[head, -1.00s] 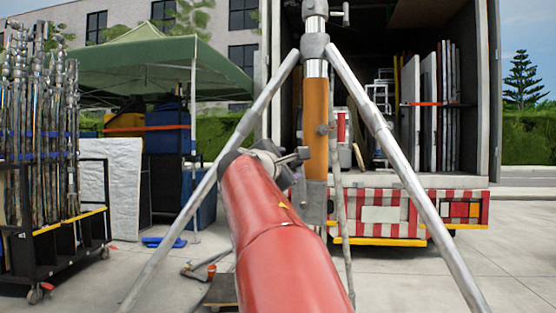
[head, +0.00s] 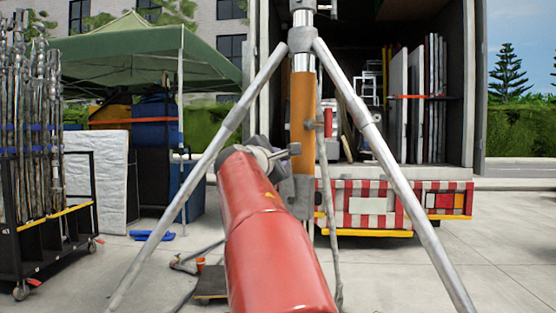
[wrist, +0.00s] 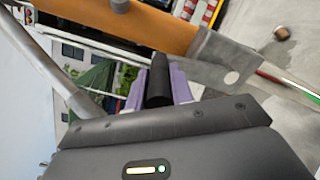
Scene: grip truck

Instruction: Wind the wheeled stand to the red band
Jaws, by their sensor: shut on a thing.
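The stand has silver splayed legs (head: 375,150) and an orange column (head: 303,110) with a bright metal tube above it. The orange column also crosses the top of the wrist view (wrist: 160,28). My gripper (head: 272,157) is at the left of the column, at the end of my red arm. In the wrist view, its purple fingers (wrist: 158,76) are closed around a black crank grip (wrist: 158,88). A small grey crank part (head: 292,150) shows beside the column in the head view. The stand's wheels are out of view, and I cannot make out a red band on it.
An open truck with a red-and-white striped tail (head: 415,195) stands behind. A cart of metal stands (head: 50,240) is at the left, near a green canopy (head: 140,50). A low dolly (head: 210,285) and cable lie on the pavement. Pavement at the right is clear.

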